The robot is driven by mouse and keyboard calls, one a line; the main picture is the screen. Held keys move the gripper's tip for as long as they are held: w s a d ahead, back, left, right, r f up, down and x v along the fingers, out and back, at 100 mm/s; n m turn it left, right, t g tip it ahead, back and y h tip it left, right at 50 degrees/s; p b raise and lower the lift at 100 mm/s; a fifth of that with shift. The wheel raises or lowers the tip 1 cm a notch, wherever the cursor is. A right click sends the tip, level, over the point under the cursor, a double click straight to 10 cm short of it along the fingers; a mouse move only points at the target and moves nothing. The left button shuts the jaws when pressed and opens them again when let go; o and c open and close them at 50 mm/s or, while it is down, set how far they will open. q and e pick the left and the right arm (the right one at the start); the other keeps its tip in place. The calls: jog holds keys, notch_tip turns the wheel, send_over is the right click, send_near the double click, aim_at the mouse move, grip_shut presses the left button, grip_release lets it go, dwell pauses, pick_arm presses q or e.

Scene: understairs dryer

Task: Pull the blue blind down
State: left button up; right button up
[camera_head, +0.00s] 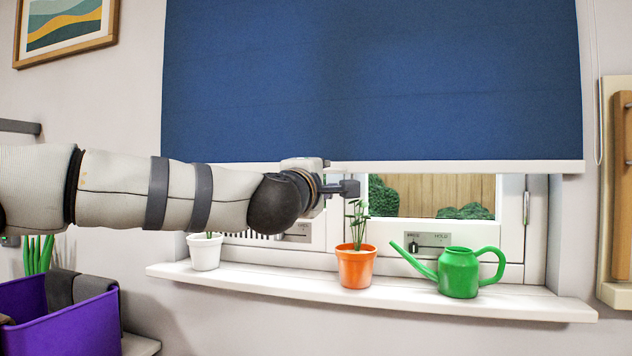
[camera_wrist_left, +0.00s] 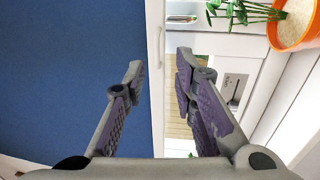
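The blue blind (camera_head: 370,80) hangs over the upper part of the window, with a white bar (camera_head: 460,167) along its bottom edge. My left gripper (camera_head: 345,189) is at this bottom edge, near the middle of the blind. In the left wrist view my left gripper (camera_wrist_left: 158,68) is open, its two fingers well apart. The blue blind (camera_wrist_left: 70,70) lies on the left, and its white bar (camera_wrist_left: 156,100) runs between the fingers, apparently touching neither. Contact is hard to judge. My right gripper is not in view.
On the white sill (camera_head: 400,297) stand a white pot (camera_head: 204,253), an orange pot (camera_head: 356,267) with a plant, and a green watering can (camera_head: 459,272). The plant's top is close below my left gripper. A purple bin (camera_head: 75,325) stands lower left. A cord (camera_head: 598,120) hangs at right.

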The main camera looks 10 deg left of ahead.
pick_arm(q)
jog(key=s, duration=0.4)
jog(key=s+f, duration=0.1)
jog(key=shift+s+a, duration=0.1)
jog(key=shift+s, duration=0.3)
